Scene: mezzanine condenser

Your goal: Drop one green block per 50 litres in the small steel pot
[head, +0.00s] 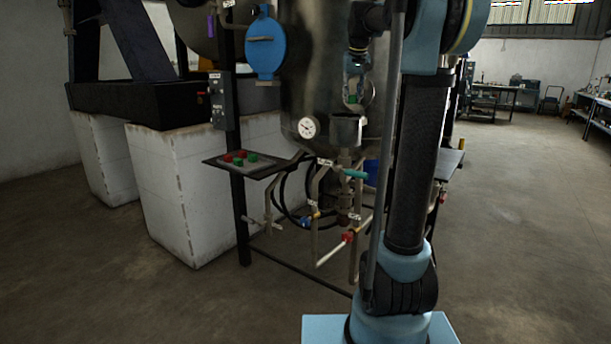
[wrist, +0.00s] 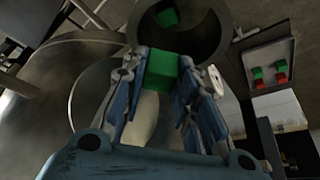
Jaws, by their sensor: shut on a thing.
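My gripper (head: 354,92) is shut on a green block (wrist: 162,71), which shows between its fingers in the wrist view. The same held block shows small in the head view (head: 352,98). The small steel pot (head: 346,131) is just below the gripper in the head view. In the wrist view the pot's open mouth (wrist: 213,45) is beyond the fingertips, and another green block (wrist: 167,17) lies inside it. A round white dial (head: 308,127) is on the big steel vessel (head: 325,75); its reading is too small to tell.
A dark tray (head: 222,164) left of the vessel holds two red blocks (head: 228,157) and two green blocks (head: 251,158). Pipes and valves with coloured handles (head: 354,173) hang under the vessel. White plinths (head: 170,190) stand at left. The floor at right is open.

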